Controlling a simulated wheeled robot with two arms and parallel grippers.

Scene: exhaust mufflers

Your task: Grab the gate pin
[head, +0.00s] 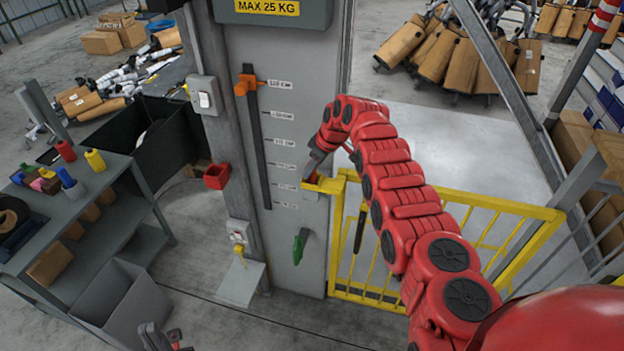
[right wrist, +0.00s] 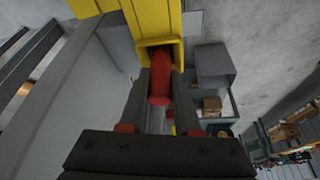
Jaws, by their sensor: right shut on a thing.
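The gate pin (right wrist: 160,78) is red and shows in the right wrist view, coming out of a square yellow bracket (right wrist: 158,25). My right gripper (right wrist: 160,85) is shut on it, with one dark finger on each side.
A grey post (head: 290,130) with a scale and a green lever (head: 300,245) stands left of the gate. A grey shelf cart (head: 85,200) with bottles and a grey bin (head: 122,305) stand further left. Mufflers lie behind the gate. Some floor in front is clear.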

